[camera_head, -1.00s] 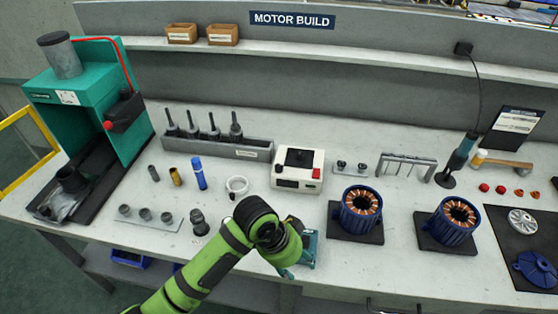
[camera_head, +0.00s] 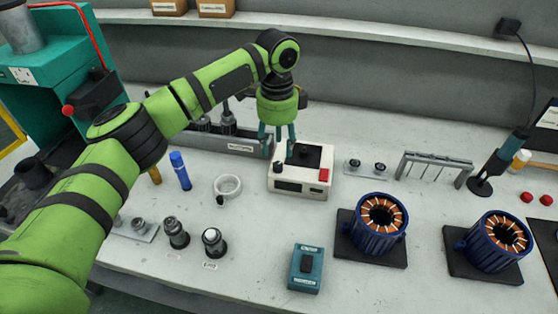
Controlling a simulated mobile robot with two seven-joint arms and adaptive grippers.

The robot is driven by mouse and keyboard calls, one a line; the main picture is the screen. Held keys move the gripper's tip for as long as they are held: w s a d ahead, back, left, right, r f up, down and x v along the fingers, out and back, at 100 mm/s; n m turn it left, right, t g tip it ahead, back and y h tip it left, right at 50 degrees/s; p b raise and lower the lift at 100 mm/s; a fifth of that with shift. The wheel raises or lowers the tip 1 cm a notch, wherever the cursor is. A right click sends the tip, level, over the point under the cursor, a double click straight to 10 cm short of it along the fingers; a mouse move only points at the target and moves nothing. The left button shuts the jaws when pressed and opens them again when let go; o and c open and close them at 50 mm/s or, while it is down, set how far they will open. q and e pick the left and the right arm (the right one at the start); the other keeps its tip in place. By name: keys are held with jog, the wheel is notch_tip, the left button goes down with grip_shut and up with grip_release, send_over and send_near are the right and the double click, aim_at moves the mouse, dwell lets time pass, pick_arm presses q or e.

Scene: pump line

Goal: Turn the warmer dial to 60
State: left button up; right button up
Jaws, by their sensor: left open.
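The warmer (camera_head: 313,191) is a small white box with a black top plate, a dark display on its front and a red switch at its right. A small black knob, seemingly its dial (camera_head: 281,168), sits at the top left of its front. I cannot read the dial's setting. My left gripper (camera_head: 278,146) points down with its fingers apart, above and just behind the dial in the picture. It appears empty, and I cannot tell whether a finger touches the warmer. My right gripper is out of view.
A grey rack (camera_head: 238,146) of tools stands left of the warmer. A white ring (camera_head: 228,186) lies left, and a teal box (camera_head: 306,270) in front. Two blue stators (camera_head: 372,238) stand at the right, with a small metal stand (camera_head: 434,168) behind them.

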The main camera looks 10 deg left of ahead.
aim_at(278, 165)
pick_arm(q)
jog(key=f, duration=0.4)
jog(key=shift+s+f+p, duration=0.25)
jog(key=shift+f+p, duration=0.15)
jog(key=shift+w+f, duration=0.1)
jog(key=shift+f, duration=0.5)
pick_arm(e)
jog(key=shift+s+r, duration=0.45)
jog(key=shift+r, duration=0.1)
